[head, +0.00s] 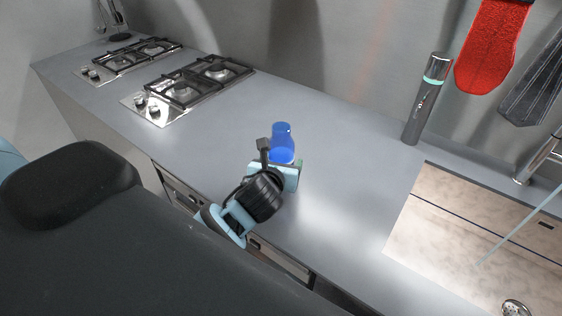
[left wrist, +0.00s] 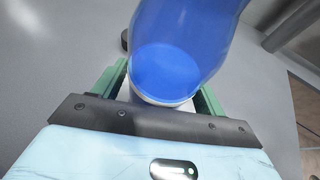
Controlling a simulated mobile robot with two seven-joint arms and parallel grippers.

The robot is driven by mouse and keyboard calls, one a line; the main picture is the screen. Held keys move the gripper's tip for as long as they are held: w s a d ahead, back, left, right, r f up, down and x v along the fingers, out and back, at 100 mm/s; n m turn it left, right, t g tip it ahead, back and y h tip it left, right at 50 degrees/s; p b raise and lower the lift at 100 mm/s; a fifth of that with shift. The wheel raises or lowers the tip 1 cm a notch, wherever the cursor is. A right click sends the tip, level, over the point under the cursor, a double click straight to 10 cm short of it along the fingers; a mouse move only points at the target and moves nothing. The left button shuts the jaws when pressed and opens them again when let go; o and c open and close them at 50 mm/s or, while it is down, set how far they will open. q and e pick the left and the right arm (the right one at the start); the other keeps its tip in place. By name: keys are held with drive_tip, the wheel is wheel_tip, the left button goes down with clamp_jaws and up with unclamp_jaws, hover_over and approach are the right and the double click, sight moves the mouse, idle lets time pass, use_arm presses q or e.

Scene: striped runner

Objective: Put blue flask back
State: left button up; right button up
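The blue flask (head: 282,138) is a glossy, translucent blue vessel over the middle of the grey counter in the head view. My left gripper (head: 284,164) is at its lower end. In the left wrist view the flask (left wrist: 170,60) fills the upper middle, with its rounded end close to the palm. The green fingers of my left gripper (left wrist: 160,92) lie close along both sides of it, and it looks gripped. Finger contact is partly hidden by the flask, and I cannot tell whether it touches the counter. My right gripper is not in view.
Two gas hobs (head: 190,85) sit on the counter (head: 340,150) to the left. A dark grey bottle (head: 425,105) stands at the back wall. A red mitt (head: 490,45) hangs above. A sink (head: 470,220) with a tap is at the right. Counter around the flask is clear.

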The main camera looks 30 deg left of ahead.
use_arm(q)
drive_tip(key=shift+o, duration=0.7)
drive_tip(key=shift+r, duration=0.15)
drive_tip(key=v, duration=1.2)
